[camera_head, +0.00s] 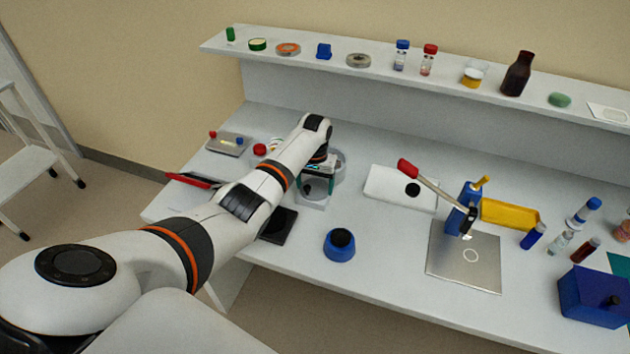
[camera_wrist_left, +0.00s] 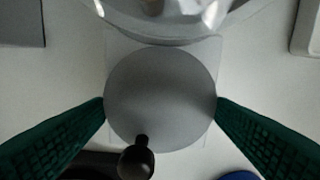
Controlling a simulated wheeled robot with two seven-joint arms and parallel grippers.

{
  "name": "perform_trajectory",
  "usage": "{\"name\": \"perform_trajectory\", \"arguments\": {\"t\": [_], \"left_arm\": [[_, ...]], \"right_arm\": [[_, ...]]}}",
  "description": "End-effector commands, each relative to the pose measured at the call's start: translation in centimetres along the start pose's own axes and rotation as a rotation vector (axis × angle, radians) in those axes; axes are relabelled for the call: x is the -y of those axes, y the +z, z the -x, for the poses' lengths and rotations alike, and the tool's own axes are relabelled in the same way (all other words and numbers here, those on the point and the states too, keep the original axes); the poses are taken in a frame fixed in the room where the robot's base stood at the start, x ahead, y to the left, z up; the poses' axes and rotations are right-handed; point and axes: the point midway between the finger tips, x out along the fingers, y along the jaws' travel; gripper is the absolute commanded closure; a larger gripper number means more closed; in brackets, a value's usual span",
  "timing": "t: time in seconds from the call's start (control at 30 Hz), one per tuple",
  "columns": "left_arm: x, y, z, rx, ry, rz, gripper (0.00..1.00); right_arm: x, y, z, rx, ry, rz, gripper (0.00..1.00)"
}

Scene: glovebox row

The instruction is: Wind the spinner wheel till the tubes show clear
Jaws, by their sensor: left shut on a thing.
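The spinner stands at the back left of the bench, partly hidden by my left arm in the head view. Its grey round wheel (camera_wrist_left: 165,85) fills the middle of the left wrist view, with a black knob (camera_wrist_left: 138,160) at its lower edge. My left gripper (camera_head: 318,180) is at the spinner. In the left wrist view its green fingers (camera_wrist_left: 160,102) are shut on the wheel, one tip at each side of the rim. A clear rounded bowl (camera_wrist_left: 165,30) lies just beyond the wheel. I cannot make out tubes inside it. My right gripper is out of view.
A dark pad (camera_head: 279,225) and a blue round holder (camera_head: 340,245) stand in front of the spinner. A white tray (camera_head: 400,187), a red-handled lever (camera_head: 435,190) and a steel plate (camera_head: 465,262) are to the right. A shelf (camera_head: 300,62) runs behind.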

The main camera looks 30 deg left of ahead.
Motion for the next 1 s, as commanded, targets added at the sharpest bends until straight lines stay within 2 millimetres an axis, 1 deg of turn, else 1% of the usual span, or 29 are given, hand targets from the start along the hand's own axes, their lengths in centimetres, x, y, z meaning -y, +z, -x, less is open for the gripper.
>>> {"name": "perform_trajectory", "arguments": {"t": [0.03, 0.2, 0.6, 0.8, 1.0], "left_arm": [[-0.03, 0.03, 0.23, 0.0, 0.001, -0.042, 0.46], [-0.07, 0.08, 0.21, 0.002, -0.001, -0.204, 0.46], [-0.16, 0.17, 0.17, 0.003, 0.0, -0.579, 0.46], [-0.18, 0.22, 0.16, 0.005, -0.001, -0.74, 0.46], [-0.23, 0.26, 0.15, 0.005, 0.0, -0.858, 0.46]], "right_arm": [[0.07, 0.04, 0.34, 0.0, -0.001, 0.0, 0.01], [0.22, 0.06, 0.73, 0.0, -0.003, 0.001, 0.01], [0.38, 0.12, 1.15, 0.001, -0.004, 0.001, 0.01], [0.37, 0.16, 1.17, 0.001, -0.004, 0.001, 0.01], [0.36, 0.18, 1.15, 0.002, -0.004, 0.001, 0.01]]}}
